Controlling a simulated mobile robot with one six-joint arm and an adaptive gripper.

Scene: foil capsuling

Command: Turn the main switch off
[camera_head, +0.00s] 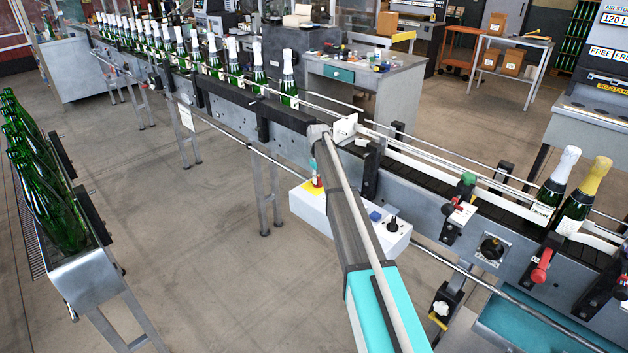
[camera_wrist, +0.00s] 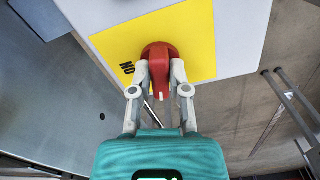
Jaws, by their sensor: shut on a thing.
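The main switch is a red rotary knob (camera_wrist: 160,54) on a yellow plate (camera_wrist: 205,35) with black lettering, seen in the wrist view. A small white mark on the knob points toward the bottom of that view. My gripper (camera_wrist: 160,76) is shut on the red knob, one grey finger on each side. In the head view the yellow plate (camera_head: 313,187) lies on the left end of a white control box (camera_head: 335,217) beside the conveyor. My arm hides part of the plate and box there.
The same box carries a blue button (camera_head: 375,216) and a black knob (camera_head: 392,225). The conveyor (camera_head: 400,185) with bottles runs behind the box. A green bottle rack (camera_head: 88,280) stands at left. The floor between is clear.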

